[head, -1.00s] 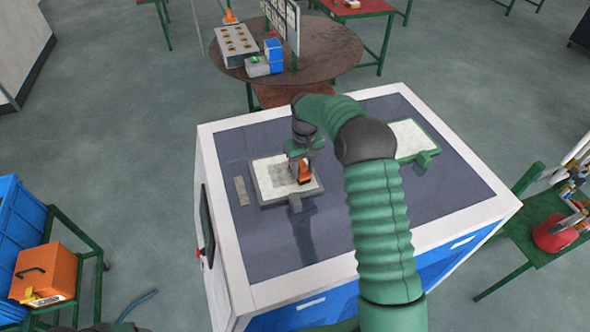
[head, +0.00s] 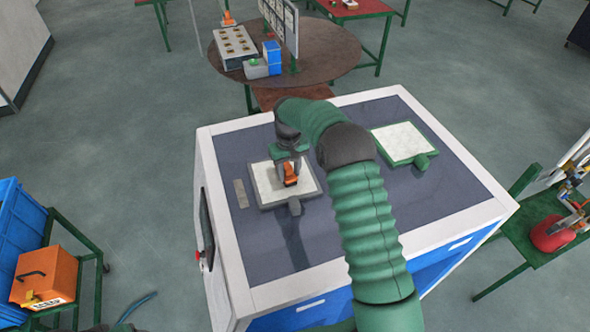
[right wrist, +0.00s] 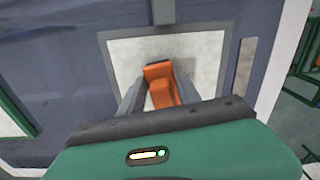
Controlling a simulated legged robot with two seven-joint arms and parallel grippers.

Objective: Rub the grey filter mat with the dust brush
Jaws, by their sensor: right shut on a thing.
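The grey filter mat (head: 306,179), a pale pad in a dark grey frame with a short tab, lies on the dark top of the white and blue cabinet. My right gripper (head: 290,172) is over the middle of the mat, shut on the orange dust brush (head: 291,179). In the right wrist view the brush (right wrist: 161,85) sits between the two grey fingers, over the pale pad (right wrist: 205,50). The brush's lower end appears at the pad, but I cannot tell if it touches. My left gripper is not in view.
A green-framed mat (head: 402,144) lies right of my arm on the same cabinet top (head: 255,245). A small grey strip (head: 241,193) lies left of the grey mat. A round table (head: 335,60) stands behind. An orange box (head: 45,277) sits on a cart at left.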

